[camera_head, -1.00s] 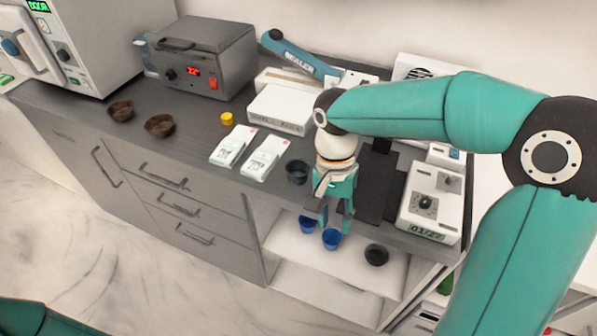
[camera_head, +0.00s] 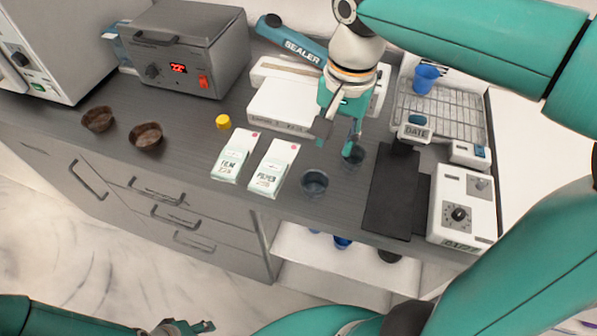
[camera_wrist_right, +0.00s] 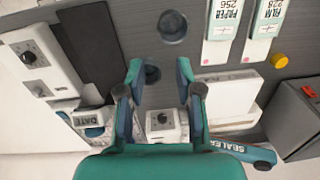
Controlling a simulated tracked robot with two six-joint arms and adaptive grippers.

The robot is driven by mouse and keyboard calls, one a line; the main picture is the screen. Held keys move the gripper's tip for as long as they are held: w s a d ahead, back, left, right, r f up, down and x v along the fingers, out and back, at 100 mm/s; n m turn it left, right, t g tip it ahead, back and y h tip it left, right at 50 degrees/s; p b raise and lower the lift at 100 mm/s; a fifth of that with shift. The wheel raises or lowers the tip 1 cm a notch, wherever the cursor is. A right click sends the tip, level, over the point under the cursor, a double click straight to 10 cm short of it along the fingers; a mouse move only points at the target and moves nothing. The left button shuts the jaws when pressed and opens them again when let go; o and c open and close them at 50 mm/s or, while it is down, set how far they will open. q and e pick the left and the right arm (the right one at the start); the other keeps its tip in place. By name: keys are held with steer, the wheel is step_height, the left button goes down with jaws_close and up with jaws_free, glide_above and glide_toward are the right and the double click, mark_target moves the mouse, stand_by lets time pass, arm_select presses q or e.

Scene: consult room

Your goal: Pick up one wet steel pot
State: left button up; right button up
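Two dark grey steel-looking pots stand on the counter: a nearer one (camera_head: 315,183) and a farther one (camera_head: 354,157). I cannot tell which are wet. My right gripper (camera_head: 337,143) is open and empty above the counter, one fingertip overlapping the farther pot in the head view. In the right wrist view, the farther pot (camera_wrist_right: 152,73) shows between the open fingertips (camera_wrist_right: 158,70), apparently below them; the nearer pot (camera_wrist_right: 172,26) lies beyond. My left gripper (camera_head: 185,326) shows only partly at the bottom edge of the head view.
Two brown pots (camera_head: 146,136) stand at left. FILM (camera_head: 235,155) and PAPER (camera_head: 273,168) packs, a yellow cap (camera_head: 223,121), a dark mat (camera_head: 392,195) and a dial box (camera_head: 462,210) surround the pots. A blue cup (camera_head: 426,78) stands on a wire rack (camera_head: 455,108). Blue cups (camera_head: 342,242) sit on a lower shelf.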

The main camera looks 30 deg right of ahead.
glide_above(325, 185)
steer(key=s, duration=0.1)
steer(key=f, duration=1)
steer(key=shift+a+f+b, duration=0.3)
steer(key=shift+f+b, duration=0.05)
steer(key=shift+f, duration=0.05)
steer(key=shift+w+f, duration=0.15)
steer(key=shift+f, duration=1.25)
steer(key=shift+w+f, duration=0.1)
steer(key=shift+f, duration=1.3)
jaws_close()
